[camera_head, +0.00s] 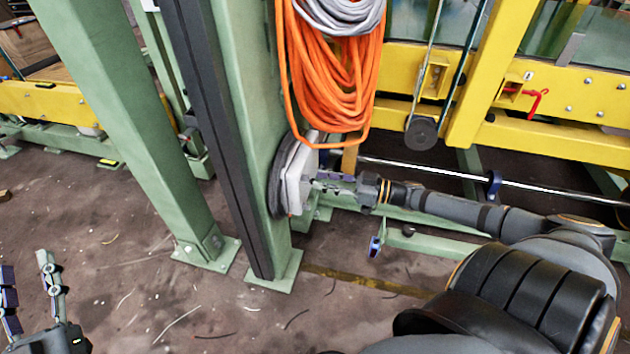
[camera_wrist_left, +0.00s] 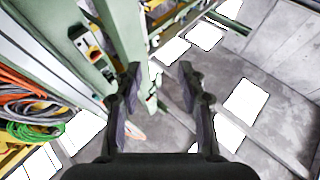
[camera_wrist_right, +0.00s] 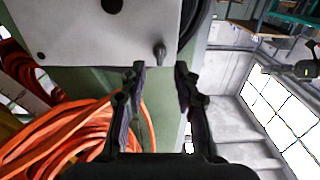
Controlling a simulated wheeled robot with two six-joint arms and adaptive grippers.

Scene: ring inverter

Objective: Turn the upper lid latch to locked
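The white box (camera_head: 294,185) is mounted on the green column, below the orange cable. In the right wrist view its white face (camera_wrist_right: 85,35) fills the top left. A small grey latch (camera_wrist_right: 160,53) sits near the box corner on the edge closest to the cable; its locked or unlocked state cannot be told. My right gripper (camera_wrist_right: 159,68) is open, with the latch just ahead of the gap between its fingertips; contact is not visible. In the head view my right gripper (camera_head: 318,182) is at the box's right side. My left gripper (camera_head: 27,262) is open and empty, low at the left.
A coiled orange cable (camera_head: 330,70) hangs directly above the box and lies close to the right fingers in the right wrist view (camera_wrist_right: 75,135). The green column (camera_head: 255,110) stands behind the box. A yellow frame (camera_head: 590,100) is at right. Floor around the left gripper is mostly clear.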

